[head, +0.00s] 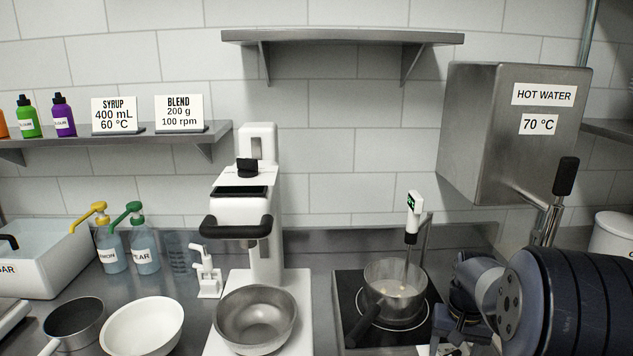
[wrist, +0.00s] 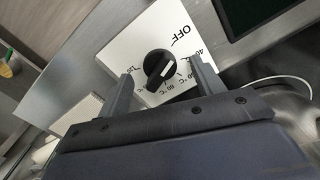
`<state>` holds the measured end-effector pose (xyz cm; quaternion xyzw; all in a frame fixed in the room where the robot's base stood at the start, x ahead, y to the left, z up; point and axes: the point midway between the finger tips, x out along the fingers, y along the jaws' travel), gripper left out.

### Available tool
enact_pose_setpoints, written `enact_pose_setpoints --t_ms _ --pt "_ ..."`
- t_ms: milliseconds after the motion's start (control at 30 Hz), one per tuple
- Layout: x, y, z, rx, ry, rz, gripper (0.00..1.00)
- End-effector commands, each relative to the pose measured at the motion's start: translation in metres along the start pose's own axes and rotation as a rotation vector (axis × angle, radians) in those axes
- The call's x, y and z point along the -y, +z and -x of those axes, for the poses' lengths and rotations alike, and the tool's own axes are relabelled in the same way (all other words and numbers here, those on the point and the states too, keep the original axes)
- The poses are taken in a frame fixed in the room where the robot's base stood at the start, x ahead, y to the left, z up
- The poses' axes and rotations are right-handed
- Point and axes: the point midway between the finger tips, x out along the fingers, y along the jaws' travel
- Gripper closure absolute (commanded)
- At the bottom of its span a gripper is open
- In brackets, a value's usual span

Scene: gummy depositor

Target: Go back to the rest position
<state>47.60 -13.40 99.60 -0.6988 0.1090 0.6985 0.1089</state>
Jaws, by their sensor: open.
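My gripper (wrist: 164,86) is open in the wrist view, its two grey fingers on either side of a black dial knob (wrist: 158,66). Nothing is held between them. I cannot tell whether either finger touches the knob. The knob sits on a white dial plate (wrist: 140,50) marked OFF and with temperatures. The knob carries a light pointer line, but its exact setting is hard to read. In the head view my dark arm fills the lower right, and its end is low beside the hot plate (head: 350,290), partly hidden.
A pot (head: 393,272) with pale pieces and a thermometer probe (head: 413,213) stands on the hot plate, close left of my arm. A hot water box (head: 512,135) hangs above. A mixer stand (head: 262,205) with a steel bowl (head: 256,335) is further left.

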Motion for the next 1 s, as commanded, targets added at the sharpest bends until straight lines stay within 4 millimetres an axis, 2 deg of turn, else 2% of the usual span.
enact_pose_setpoints --t_ms 1000 --pt "0.0 0.0002 -0.0008 0.0 0.0 -0.789 0.36"
